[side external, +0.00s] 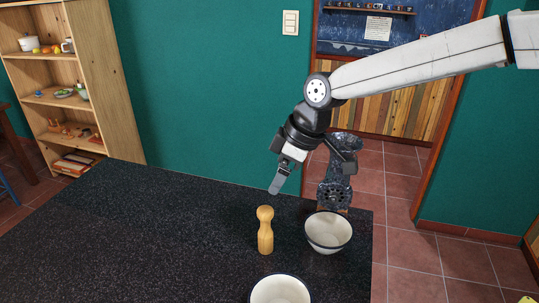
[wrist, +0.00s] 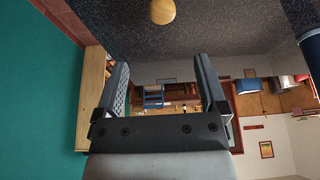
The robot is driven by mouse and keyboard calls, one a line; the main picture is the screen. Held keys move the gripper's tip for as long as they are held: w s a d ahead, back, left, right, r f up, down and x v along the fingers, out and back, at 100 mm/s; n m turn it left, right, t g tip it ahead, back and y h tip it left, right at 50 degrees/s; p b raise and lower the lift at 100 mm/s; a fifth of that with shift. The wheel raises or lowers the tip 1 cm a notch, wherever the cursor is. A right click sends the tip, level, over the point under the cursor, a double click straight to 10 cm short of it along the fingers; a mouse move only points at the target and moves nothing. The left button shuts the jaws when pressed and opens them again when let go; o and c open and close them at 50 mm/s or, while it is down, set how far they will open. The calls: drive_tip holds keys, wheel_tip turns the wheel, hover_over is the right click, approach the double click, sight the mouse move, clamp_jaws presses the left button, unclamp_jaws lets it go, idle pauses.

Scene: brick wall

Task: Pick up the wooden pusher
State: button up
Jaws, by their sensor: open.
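The wooden pusher (side external: 265,232) is a light, turned piece with a round knob on top. It stands upright on the dark speckled table. In the wrist view its round wooden end (wrist: 163,11) shows at the top edge, beyond my fingertips. My gripper (side external: 277,186) is above the table, a little higher than the pusher and slightly to its right. It also shows in the wrist view (wrist: 160,72), its two fingers spread with nothing between them. My gripper and the pusher are apart.
A white bowl with a dark rim (side external: 328,233) stands right of the pusher, and a second bowl (side external: 280,290) is at the front edge of the picture. A dark ornate metal object (side external: 336,190) stands behind the first bowl. The table's left side (side external: 130,240) is clear.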

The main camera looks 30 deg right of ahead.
sight(261, 218)
drive_tip(key=x, duration=0.3)
drive_tip(key=s+x, duration=0.1)
drive_tip(key=x, duration=0.1)
drive_tip(key=shift+d+f, duration=0.2)
drive_tip(key=shift+f, duration=0.15)
drive_tip(key=shift+x, duration=1.3)
drive_tip(key=shift+x, duration=2.6)
clamp_jaws()
